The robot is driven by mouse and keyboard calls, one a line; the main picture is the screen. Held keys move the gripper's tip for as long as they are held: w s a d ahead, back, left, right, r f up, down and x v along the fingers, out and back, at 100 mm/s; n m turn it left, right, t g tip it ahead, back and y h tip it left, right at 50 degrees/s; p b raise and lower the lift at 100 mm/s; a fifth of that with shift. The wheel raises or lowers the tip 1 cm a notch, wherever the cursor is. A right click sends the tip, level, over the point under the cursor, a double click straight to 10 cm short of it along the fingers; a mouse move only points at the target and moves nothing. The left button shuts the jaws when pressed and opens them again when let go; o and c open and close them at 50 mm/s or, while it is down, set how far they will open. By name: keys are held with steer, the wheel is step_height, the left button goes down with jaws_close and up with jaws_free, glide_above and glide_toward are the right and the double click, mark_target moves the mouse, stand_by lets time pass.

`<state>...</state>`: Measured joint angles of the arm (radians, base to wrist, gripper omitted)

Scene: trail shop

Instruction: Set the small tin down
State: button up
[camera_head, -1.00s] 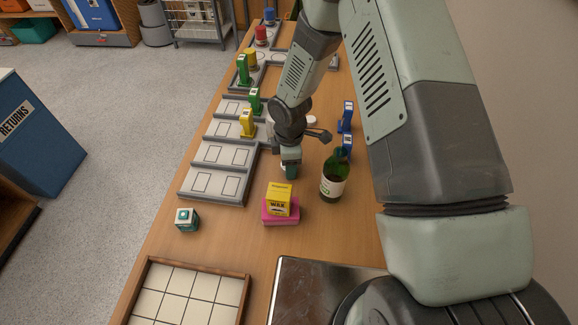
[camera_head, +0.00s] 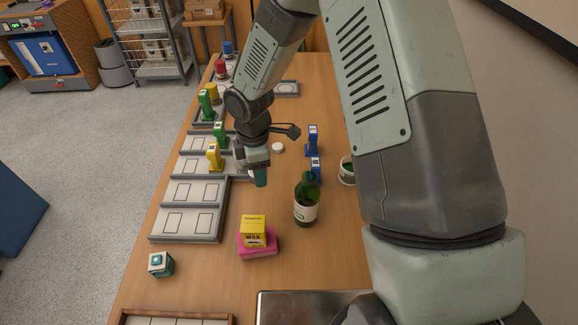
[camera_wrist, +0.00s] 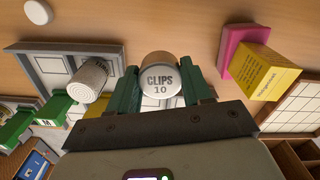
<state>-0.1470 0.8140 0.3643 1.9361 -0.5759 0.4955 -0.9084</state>
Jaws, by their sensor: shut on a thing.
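The small tin (camera_wrist: 161,80) is round with a pale lid reading "CLIPS 10". In the wrist view it sits between the two green fingers of my gripper (camera_wrist: 163,90), which are shut on it, lid towards the camera. In the head view my gripper (camera_head: 258,176) hangs over the wood table (camera_head: 180,290), just right of the grey tray of outlined slots (camera_head: 150,238) and behind the yellow wax box. The tin is not clear in the head view. I cannot tell how far its base is from the table.
The yellow wax box (camera_head: 253,231) rests on a pink block (camera_head: 259,252). A green bottle (camera_head: 306,203) stands right of it. Blue pieces (camera_head: 312,140), a white disc (camera_head: 278,148) and an open can (camera_head: 347,172) are beyond. A cube (camera_head: 161,264) sits front left.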

steer(key=w+d+r+m, duration=0.1)
steer(key=w+d, duration=0.1)
steer(key=w, duration=0.8)
steer(key=w+d+r, duration=0.1)
steer(key=w+d, duration=0.1)
steer(key=w, duration=0.8)
glide_above(338, 149)
step_height(338, 149, down, 6)
steer(key=shift+a+r, duration=0.1)
step_height(338, 149, down, 5)
steer(key=shift+f, duration=0.1)
steer(key=shift+d+f, duration=0.2)
steer(key=shift+f, duration=0.05)
steer(key=o, duration=1)
steer(key=shift+f, duration=0.1)
steer(key=shift+o, duration=0.2)
